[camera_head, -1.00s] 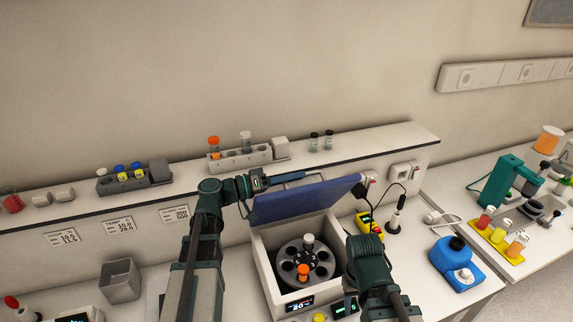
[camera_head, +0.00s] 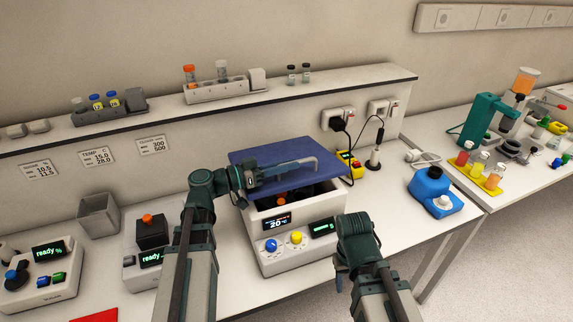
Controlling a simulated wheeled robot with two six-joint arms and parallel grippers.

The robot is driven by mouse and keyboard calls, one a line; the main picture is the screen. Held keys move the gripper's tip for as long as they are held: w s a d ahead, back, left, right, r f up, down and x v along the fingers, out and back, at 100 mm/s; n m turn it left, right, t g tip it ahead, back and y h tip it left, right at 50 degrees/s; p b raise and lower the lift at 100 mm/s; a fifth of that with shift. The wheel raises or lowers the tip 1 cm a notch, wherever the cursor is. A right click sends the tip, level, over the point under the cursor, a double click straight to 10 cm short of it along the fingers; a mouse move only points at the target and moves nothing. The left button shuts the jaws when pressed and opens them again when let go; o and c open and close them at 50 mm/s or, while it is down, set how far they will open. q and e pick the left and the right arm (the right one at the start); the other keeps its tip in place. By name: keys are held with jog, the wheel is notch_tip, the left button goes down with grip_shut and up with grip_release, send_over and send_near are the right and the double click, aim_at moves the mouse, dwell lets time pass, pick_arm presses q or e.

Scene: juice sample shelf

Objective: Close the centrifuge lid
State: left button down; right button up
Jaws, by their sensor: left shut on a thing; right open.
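The centrifuge (camera_head: 275,238) is a white box with a display, a blue knob and a yellow knob on its front. Its dark blue lid (camera_head: 300,182) is tilted low over the bowl, partly open. A gap shows at the front, with the dark interior and orange tube caps (camera_head: 283,192) below the lid. My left gripper (camera_head: 265,178) lies over the lid and is shut on the grey handle bar (camera_head: 295,166) along it. My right gripper (camera_head: 339,280) is open, beside the centrifuge's right front corner, mostly hidden by my own wrist.
A black-topped device (camera_head: 151,232) and a metal bin (camera_head: 98,214) stand left of the centrifuge. A yellow device (camera_head: 350,165) is close behind the lid's right side. A blue bottle (camera_head: 430,188) stands right. The shelf (camera_head: 170,112) runs behind.

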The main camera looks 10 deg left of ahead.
pick_arm(q)
jog(key=shift+s+d+f+b, duration=0.2)
jog(key=shift+f+b, duration=0.2)
jog(key=shift+f, duration=0.2)
jog(key=shift+s+d+f+b, duration=0.1)
jog(key=shift+s+f+b, duration=0.1)
jog(key=shift+f+b, duration=0.3)
jog(key=shift+f, duration=0.1)
jog(key=c, duration=0.8)
grip_release()
jog(key=shift+c, duration=0.2)
jog(key=shift+a, duration=0.1)
jog(key=v, duration=1.3)
jog(key=shift+s+a, duration=0.25)
jog(key=shift+a, duration=0.05)
